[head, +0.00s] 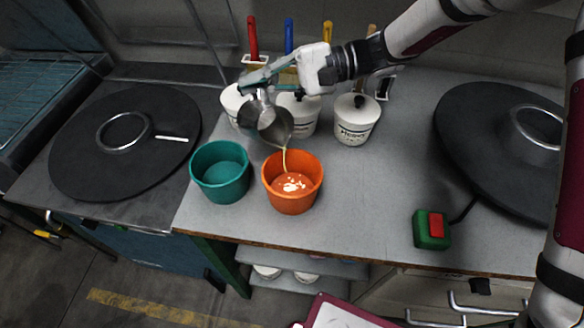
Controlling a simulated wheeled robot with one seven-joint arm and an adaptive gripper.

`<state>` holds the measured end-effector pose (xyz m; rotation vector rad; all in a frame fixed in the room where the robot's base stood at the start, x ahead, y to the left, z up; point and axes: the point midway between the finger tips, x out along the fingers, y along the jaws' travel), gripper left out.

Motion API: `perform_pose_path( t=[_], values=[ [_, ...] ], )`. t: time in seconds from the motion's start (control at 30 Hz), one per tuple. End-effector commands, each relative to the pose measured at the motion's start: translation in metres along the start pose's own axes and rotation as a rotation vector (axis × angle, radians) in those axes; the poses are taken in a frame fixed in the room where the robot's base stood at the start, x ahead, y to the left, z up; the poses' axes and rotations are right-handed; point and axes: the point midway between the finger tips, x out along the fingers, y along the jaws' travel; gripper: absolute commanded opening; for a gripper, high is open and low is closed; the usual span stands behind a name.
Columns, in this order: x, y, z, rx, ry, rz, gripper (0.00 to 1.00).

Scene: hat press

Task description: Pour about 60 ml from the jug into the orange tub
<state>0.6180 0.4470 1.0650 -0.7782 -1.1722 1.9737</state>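The metal jug (275,127) is tilted steeply, its mouth down and to the right, above the orange tub (291,201). A thin pale stream runs from its lip into the tub. Pale patches of liquid lie on the tub's bottom; the amount cannot be read. My gripper (259,88) reaches in from the upper right and is closed around the jug's upper part, holding it clear of the counter. The exact finger contact is partly hidden.
A teal tub (221,172) stands just left of the orange one. White lidded pots (356,119) with coloured handles stand behind. Round dark plates (125,143) lie at both sides. A green box with a red button (432,229) sits at right. The counter's middle right is clear.

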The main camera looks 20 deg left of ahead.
Motion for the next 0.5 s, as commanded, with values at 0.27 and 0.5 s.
perform_pose_path(
  t=[0.27,0.5],
  values=[
    [-0.002,-0.0027,0.0048,-0.039,-0.001,-0.016,0.0],
    [-0.0037,-0.0045,0.009,-0.075,-0.003,-0.032,0.0]
  ],
)
